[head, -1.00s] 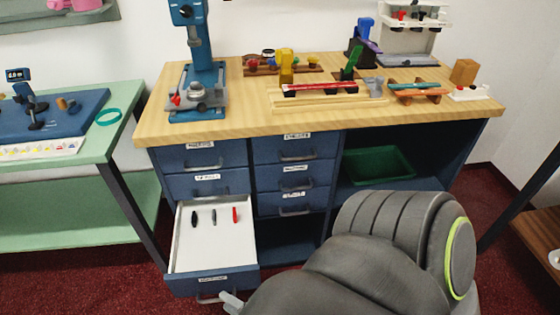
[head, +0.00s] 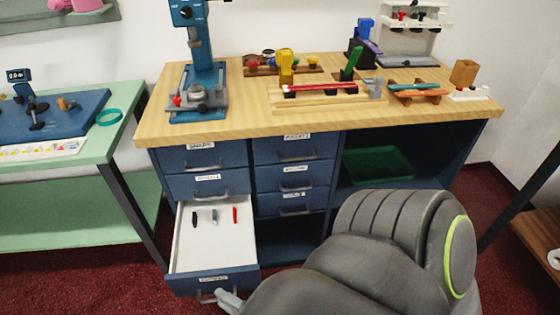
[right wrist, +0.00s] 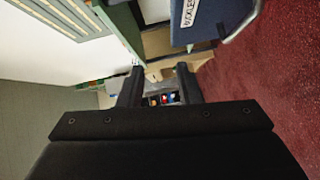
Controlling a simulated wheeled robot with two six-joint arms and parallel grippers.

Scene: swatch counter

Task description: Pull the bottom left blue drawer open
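The bottom left blue drawer (head: 213,282) is pulled well out of the cabinet in the head view. Its white inside (head: 205,248) shows, with a few small tools (head: 214,215) lying near the back. Its grey handle (head: 207,298) is low on the front. The tip of my right gripper (head: 228,300) is just right of the handle, mostly hidden by my grey arm. In the right wrist view my right gripper (right wrist: 160,85) has its two dark fingers apart, with nothing between them. A blue labelled drawer front (right wrist: 205,18) is above them, outside the fingers. My left gripper is not in view.
Closed blue drawers (head: 207,185) sit above the open one and to its right. The wooden counter top (head: 250,122) carries a drill press (head: 203,75) and racks. A green table (head: 100,150) stands at the left. Red carpet (head: 90,280) is clear at lower left.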

